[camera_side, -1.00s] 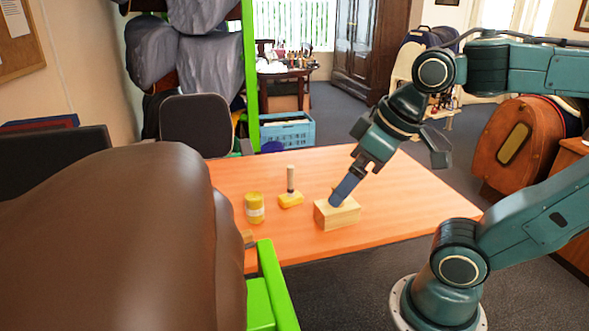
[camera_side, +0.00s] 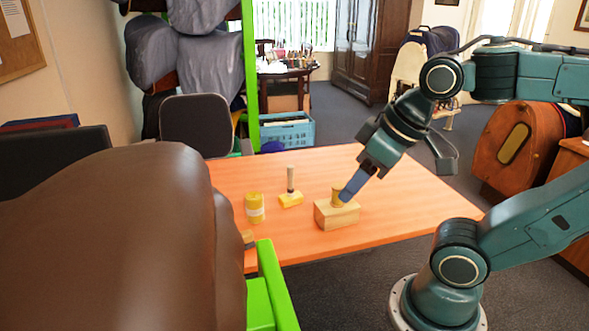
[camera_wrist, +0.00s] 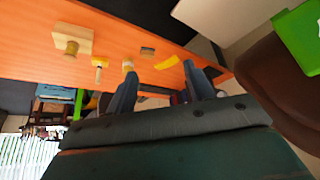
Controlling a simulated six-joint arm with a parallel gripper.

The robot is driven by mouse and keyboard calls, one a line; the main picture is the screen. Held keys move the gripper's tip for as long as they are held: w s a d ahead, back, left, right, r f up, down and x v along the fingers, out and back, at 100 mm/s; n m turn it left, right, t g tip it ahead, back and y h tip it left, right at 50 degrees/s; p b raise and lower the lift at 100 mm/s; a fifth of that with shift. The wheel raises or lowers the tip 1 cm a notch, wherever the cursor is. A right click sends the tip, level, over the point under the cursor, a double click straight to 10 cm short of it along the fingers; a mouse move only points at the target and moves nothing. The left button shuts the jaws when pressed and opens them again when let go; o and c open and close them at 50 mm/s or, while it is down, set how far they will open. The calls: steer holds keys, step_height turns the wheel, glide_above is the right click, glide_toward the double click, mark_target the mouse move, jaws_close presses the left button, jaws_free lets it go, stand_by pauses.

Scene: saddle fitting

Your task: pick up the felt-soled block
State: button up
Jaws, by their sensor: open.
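A pale wooden block with a round knob on top (camera_side: 337,216) stands upright on the orange table; it shows upside down at the upper left of the wrist view (camera_wrist: 72,36). A small block, part brown and part grey (camera_side: 249,239), lies near the table's front left edge and also shows in the wrist view (camera_wrist: 147,51). No felt is clear on either, so I cannot tell which is felt-soled. My gripper (camera_side: 345,197) is open, its blue fingers beside and partly in front of the knob in the side view; contact cannot be told. The wrist view shows its fingers apart and empty (camera_wrist: 160,70).
A yellow mallet-like piece with an upright handle (camera_side: 290,200) and a yellow tin (camera_side: 254,208) stand left of the knobbed block. A yellow piece (camera_wrist: 167,62) shows in the wrist view. A brown rounded form (camera_side: 110,240) fills the left foreground. The table's right side is clear.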

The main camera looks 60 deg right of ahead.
steer(key=w, duration=0.1)
steer(key=n+g+y, duration=0.3)
steer(key=n+y, duration=0.1)
steer(key=n, duration=0.8)
glide_above(241, 235)
steer(key=s+d, duration=0.3)
steer(key=d, duration=0.1)
step_height(241, 235, down, 22)
steer(key=shift+w+d+f, duration=0.2)
steer(key=shift+w, duration=0.05)
steer(key=x, duration=0.8)
steer(key=shift+f, duration=0.3)
